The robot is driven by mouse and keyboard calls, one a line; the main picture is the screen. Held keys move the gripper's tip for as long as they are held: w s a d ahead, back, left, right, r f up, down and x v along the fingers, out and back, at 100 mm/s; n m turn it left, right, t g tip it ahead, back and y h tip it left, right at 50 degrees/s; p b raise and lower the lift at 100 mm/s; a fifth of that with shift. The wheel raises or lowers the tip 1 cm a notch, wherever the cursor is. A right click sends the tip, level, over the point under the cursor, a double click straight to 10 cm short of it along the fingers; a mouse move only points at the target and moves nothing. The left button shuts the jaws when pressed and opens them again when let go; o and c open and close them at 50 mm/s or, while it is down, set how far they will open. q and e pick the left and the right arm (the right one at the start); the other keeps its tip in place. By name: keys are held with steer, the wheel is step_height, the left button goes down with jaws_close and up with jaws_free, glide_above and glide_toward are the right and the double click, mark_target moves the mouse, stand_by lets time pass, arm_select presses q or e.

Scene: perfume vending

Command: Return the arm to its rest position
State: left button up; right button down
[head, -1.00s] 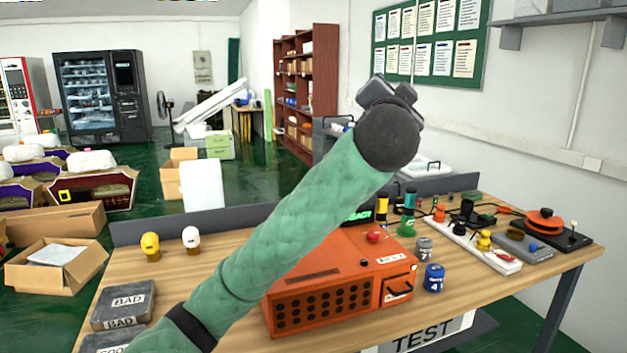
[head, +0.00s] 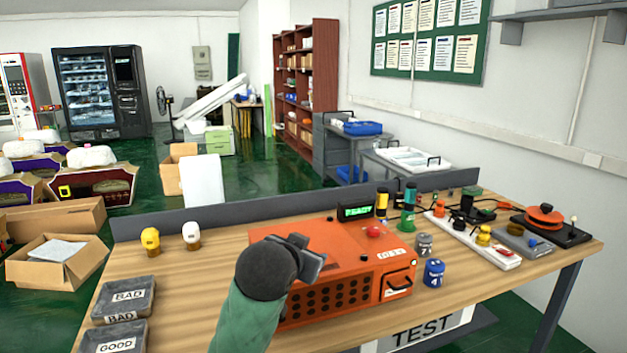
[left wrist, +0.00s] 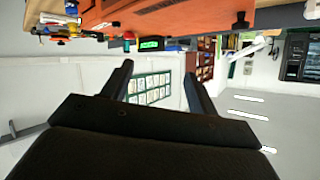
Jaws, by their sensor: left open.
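My left arm, in a green sleeve, comes up from the bottom of the head view. Its dark gripper (head: 308,258) is in front of the orange machine (head: 345,265) and hides part of its left side. In the left wrist view the two fingers of the left gripper (left wrist: 160,85) stand wide apart with nothing between them. That view is tipped over, with the table along its top edge. My right gripper is not in view.
On the wooden table (head: 215,265) are grey BAD (head: 128,297) and GOOD (head: 115,340) trays, yellow (head: 150,240) and white (head: 191,235) capped pieces, and blue (head: 433,273) and grey (head: 424,245) cans. A white power strip (head: 475,240) lies at right. The table's middle left is clear.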

arm_select(q)
steer(key=s+a+f+n+g+y, duration=0.1)
steer(key=s+a+f+g, duration=0.15)
steer(key=s+f, duration=0.45)
steer(key=s+a+f+n+g, duration=0.1)
steer(key=s+a+f, duration=0.25)
steer(key=f, duration=0.75)
steer(key=s+a+f+n+g+y, duration=0.15)
steer(key=s+a+f, duration=0.25)
steer(key=f, duration=0.6)
steer(key=s+a+f+g, duration=0.1)
steer(key=s+f+g, duration=0.1)
steer(key=s+f, duration=0.6)
steer(key=s+a+f+g, duration=0.1)
steer(key=s+f+g, duration=0.2)
steer(key=s+f, duration=0.6)
steer(key=s, duration=0.5)
steer(key=shift+s, duration=0.25)
steer(key=shift+h, duration=0.25)
